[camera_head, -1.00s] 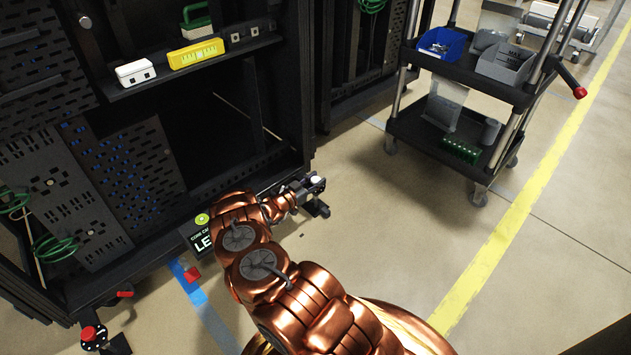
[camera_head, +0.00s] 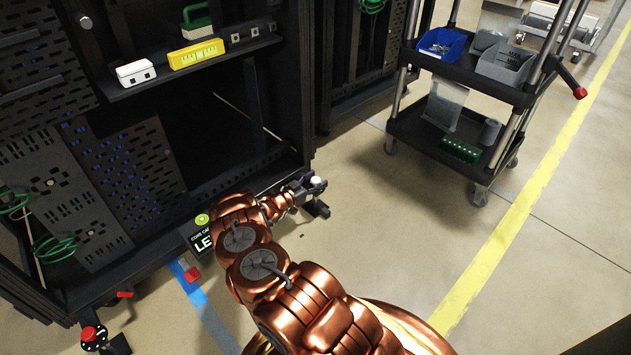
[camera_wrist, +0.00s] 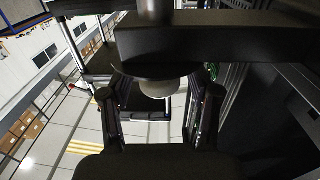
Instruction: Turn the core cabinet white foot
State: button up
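The core cabinet (camera_head: 284,176) is the black rack at the left, with its lower front corner near my gripper. Its white foot is a small pale round knob (camera_head: 316,181) at that corner, low over the floor. In the wrist view the white foot (camera_wrist: 158,88) hangs below a dark bar, between my two fingers. My gripper (camera_wrist: 158,103) is open, with one finger on each side of the foot and gaps showing on both sides. In the head view my gripper (camera_head: 311,188) is at the foot, small and partly merged with dark parts.
A red-topped foot (camera_head: 90,335) is at the cabinet's other front corner. A label sign (camera_head: 203,232) stands at the base beside my arm. A black cart (camera_head: 460,75) with bins stands at the right. The floor between is clear.

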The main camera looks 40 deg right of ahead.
aim_at(315, 180)
dwell(0.3)
jog(key=shift+r, duration=4.95)
jog(key=shift+a, duration=0.1)
